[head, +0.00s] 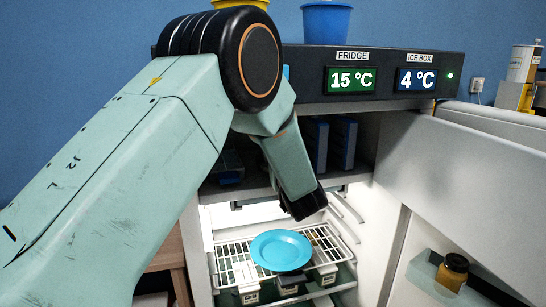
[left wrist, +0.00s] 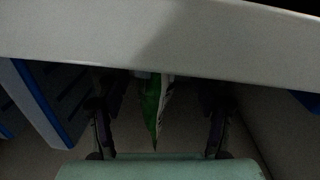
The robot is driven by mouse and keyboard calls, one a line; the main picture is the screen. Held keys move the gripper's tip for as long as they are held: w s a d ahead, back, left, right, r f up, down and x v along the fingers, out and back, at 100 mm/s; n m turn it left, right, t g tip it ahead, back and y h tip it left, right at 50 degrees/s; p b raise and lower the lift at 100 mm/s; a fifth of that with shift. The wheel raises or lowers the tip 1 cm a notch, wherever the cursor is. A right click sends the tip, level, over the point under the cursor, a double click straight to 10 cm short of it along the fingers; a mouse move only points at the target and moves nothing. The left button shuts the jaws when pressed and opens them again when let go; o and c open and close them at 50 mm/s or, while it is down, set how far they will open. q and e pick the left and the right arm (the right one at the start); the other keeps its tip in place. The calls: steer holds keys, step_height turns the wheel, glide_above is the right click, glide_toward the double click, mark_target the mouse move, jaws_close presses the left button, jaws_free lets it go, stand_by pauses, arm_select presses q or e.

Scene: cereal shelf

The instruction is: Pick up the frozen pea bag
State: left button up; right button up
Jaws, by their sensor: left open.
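In the left wrist view, a narrow green and white bag (left wrist: 153,108), which looks like the frozen pea bag, stands between the two dark fingers of my left gripper (left wrist: 160,112). The fingers are open, with a gap on each side of the bag. The bag's upper part is hidden by a pale ledge. In the head view my left arm covers the left part of the fridge (head: 390,120). The bag does not show there, and I cannot make out the fingers. My right gripper is in neither view.
Blue-edged dark panels (left wrist: 48,100) stand left of the gripper in the dim compartment. Below, a blue plate (head: 281,250) rests on a white wire rack (head: 232,262). The fridge door (head: 450,190) stands open on the right, with a jar (head: 452,270) in it.

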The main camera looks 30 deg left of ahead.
arm_select(q)
steer(key=shift+w+a+r, duration=0.15)
steer(key=shift+w+a, duration=0.05)
steer(key=shift+w, duration=0.2)
steer(key=shift+a, duration=0.15)
steer(key=shift+c, duration=0.4)
jaws_close()
